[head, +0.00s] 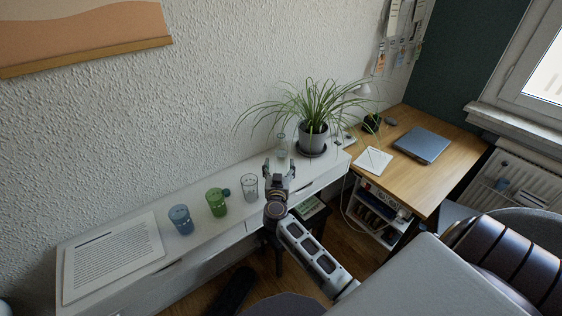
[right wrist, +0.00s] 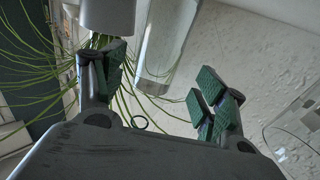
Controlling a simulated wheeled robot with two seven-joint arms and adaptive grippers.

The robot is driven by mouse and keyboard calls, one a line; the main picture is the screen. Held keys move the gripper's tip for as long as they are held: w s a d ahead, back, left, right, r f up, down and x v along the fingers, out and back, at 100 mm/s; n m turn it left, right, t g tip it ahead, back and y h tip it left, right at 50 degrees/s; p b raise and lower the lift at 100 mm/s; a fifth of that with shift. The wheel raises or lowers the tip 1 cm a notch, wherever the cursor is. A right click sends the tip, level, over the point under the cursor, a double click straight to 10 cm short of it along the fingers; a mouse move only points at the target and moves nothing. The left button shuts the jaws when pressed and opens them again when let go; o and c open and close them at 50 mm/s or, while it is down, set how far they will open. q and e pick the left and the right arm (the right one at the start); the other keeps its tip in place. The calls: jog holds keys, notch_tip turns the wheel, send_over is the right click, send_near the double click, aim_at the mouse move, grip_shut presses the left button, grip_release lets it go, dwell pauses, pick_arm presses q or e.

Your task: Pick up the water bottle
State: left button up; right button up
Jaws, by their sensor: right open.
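The clear water bottle (head: 282,143) stands on the white shelf, just beyond my right gripper (head: 280,168) in the head view. The gripper hides its lower part there. My right gripper is open and empty. In the right wrist view the bottle (right wrist: 166,38) appears upside down, ahead of and between the two green-padded fingers (right wrist: 164,78). I see no contact between the fingers and the bottle. My left gripper is not in view.
On the white shelf (head: 105,292), a grey plant pot (head: 314,138) stands right of the bottle. A clear glass (head: 249,187), a green glass (head: 216,202), a blue glass (head: 180,219) and a printed sheet (head: 113,255) lie to the left. A wooden desk (head: 440,145) stands right.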

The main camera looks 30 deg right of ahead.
aim_at(281, 141)
jog(key=x, duration=0.2)
jog(key=shift+w+d+f, duration=0.15)
jog(key=shift+d+f, duration=0.05)
jog(key=shift+d, duration=0.15)
jog(key=shift+x, duration=0.95)
jog(key=c, duration=1.4)
jog(key=shift+r, duration=0.35)
jog(key=shift+r+p, duration=1.25)
jog(key=shift+r, duration=3.3)
jog(key=shift+r, duration=0.15)
